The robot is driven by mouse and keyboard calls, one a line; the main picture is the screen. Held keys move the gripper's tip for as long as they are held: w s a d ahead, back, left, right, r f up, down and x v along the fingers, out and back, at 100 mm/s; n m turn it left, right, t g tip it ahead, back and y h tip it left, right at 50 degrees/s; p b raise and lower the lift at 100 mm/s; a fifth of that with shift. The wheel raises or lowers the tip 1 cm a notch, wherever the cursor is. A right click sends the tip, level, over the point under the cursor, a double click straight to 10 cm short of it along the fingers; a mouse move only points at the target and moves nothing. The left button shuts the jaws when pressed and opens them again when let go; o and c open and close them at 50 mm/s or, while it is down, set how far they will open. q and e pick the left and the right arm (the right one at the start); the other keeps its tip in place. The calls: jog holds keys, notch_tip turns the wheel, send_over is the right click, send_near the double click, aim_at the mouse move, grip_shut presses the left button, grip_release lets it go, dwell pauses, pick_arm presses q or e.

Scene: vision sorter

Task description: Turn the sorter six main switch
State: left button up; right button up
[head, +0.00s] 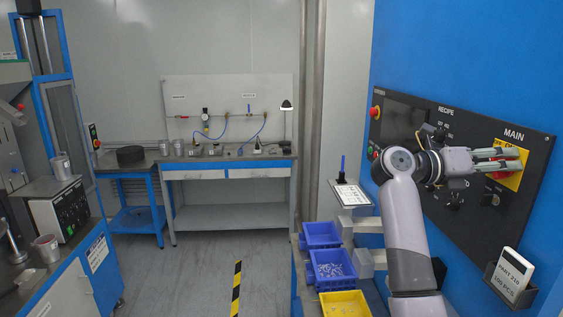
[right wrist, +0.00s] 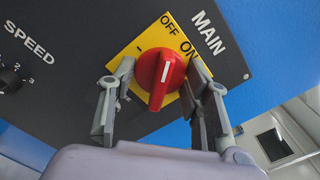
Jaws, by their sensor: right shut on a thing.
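The main switch is a red rotary knob (right wrist: 160,92) with a white line, on a yellow plate (right wrist: 126,50) marked OFF and ON. Its white line points up in the right wrist view, toward the OFF/ON lettering; I cannot tell exactly which mark it meets. My right gripper (right wrist: 161,66) is shut on the knob, one finger on each side. In the head view, the right gripper (head: 518,158) reaches across the yellow plate (head: 514,182) under the MAIN label and largely hides the red knob (head: 498,175). My left gripper is not in view.
The black control panel (head: 533,200) sits on a blue wall and carries other knobs and a red button (head: 375,111). A PART 210 card (head: 513,271) stands in a holder below. Blue bins (head: 322,254) and a yellow bin (head: 343,304) lie left of my right arm. Floor is open at centre left.

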jog(key=c, duration=0.4)
jog(key=shift+f+m+b, duration=0.15)
jog(key=shift+m+b, duration=0.15)
jog(key=shift+b, duration=0.2)
jog(key=shift+m+b, duration=1.9)
jog(key=shift+b, duration=0.2)
jog(key=shift+m+b, duration=1.05)
jog(key=shift+m, duration=0.75)
jog(key=o, duration=1.2)
jog(key=shift+d, duration=0.15)
jog(key=shift+c, duration=0.2)
